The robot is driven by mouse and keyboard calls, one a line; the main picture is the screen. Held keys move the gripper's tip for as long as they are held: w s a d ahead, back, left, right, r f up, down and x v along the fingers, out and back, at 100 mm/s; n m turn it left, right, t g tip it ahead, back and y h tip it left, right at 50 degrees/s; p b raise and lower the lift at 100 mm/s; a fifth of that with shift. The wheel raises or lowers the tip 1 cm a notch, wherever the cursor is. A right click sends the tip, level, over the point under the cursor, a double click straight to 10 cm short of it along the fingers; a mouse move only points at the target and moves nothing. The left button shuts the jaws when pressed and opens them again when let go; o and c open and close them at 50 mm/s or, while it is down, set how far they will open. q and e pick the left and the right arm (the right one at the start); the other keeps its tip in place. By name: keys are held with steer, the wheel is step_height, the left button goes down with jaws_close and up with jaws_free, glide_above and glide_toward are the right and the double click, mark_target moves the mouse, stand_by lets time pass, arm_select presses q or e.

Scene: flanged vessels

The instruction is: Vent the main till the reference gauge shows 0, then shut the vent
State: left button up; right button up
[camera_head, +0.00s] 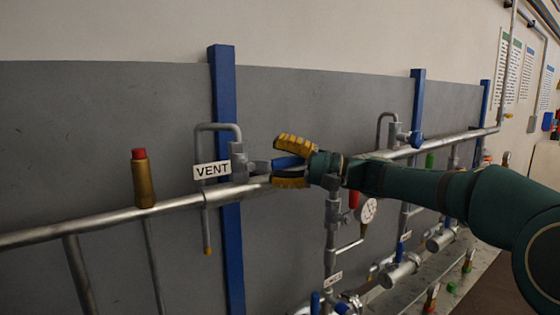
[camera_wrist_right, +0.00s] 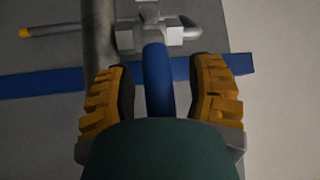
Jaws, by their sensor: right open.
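The vent valve (camera_head: 238,160) sits on the main pipe (camera_head: 110,219) beside a white VENT label (camera_head: 212,170). Its blue handle (camera_head: 287,162) points right along the pipe and also shows in the right wrist view (camera_wrist_right: 158,80). My right gripper (camera_head: 279,160) is open, with its yellow fingers on both sides of the blue handle; in the wrist view a gap shows on each side. A round white gauge (camera_head: 367,210) hangs below the pipe; its reading is too small to tell. I cannot tell whether it is the reference gauge. My left gripper is not in view.
Blue posts (camera_head: 225,100) stand behind the pipe. A brass fitting with a red cap (camera_head: 142,178) rises from the pipe at left. Lower branches with valves and flanged vessels (camera_head: 398,272) crowd the lower right. The grey panel (camera_head: 100,120) behind is bare.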

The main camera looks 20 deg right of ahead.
jaws_close()
